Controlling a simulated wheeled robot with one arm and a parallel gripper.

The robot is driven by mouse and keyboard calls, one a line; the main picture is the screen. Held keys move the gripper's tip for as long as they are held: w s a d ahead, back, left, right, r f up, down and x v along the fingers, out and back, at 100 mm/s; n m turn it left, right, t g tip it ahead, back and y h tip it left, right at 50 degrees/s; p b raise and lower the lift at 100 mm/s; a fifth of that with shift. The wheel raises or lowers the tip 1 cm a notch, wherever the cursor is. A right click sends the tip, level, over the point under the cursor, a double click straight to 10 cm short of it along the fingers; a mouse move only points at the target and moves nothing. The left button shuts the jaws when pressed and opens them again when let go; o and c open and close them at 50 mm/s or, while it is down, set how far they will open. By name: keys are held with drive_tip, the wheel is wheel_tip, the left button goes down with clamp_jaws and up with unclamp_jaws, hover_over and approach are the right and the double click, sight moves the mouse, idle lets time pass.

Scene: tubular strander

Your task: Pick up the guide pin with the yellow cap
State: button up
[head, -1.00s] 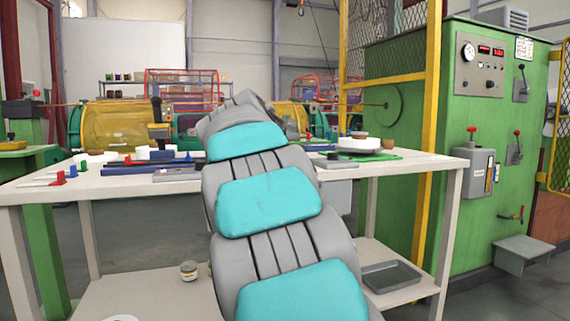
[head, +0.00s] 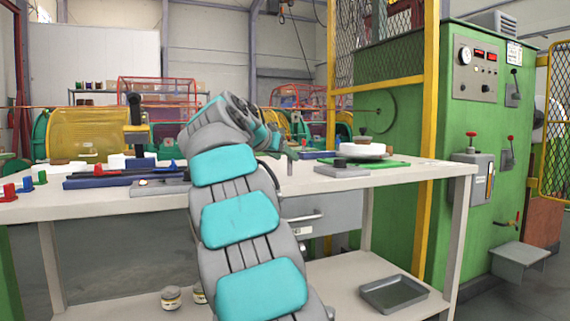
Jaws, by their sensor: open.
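My arm rises from the bottom of the head view and bends over the table. My gripper (head: 287,151) shows only small and partly covered at the arm's far end, above the table's middle; it is open. I cannot make out a guide pin with a yellow cap. Small pieces with red (head: 10,190), blue (head: 28,184) and green (head: 42,177) caps are on the table's left end, well left of my gripper. My arm hides part of the tabletop.
The white table (head: 400,176) carries a dark blue bar (head: 100,181), a grey block (head: 160,188), a black-handled upright tool (head: 136,125) and a white round dish (head: 360,151) on a green mat. A grey tray (head: 393,294) is on the lower shelf. A green cabinet (head: 400,110) stands right.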

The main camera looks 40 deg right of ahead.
drive_tip(key=shift+d+r+x, duration=0.1)
drive_tip(key=shift+r+x, duration=0.05)
drive_tip(key=shift+x, duration=0.95)
drive_tip(key=shift+d+r+x, duration=0.1)
drive_tip(key=shift+r+x, duration=0.05)
drive_tip(key=shift+x, duration=0.9)
drive_tip(key=shift+d+r+x, duration=0.1)
drive_tip(key=shift+r+x, duration=0.05)
drive_tip(key=shift+x, duration=0.95)
drive_tip(key=shift+s+a, duration=0.1)
drive_tip(key=shift+a, duration=0.05)
clamp_jaws()
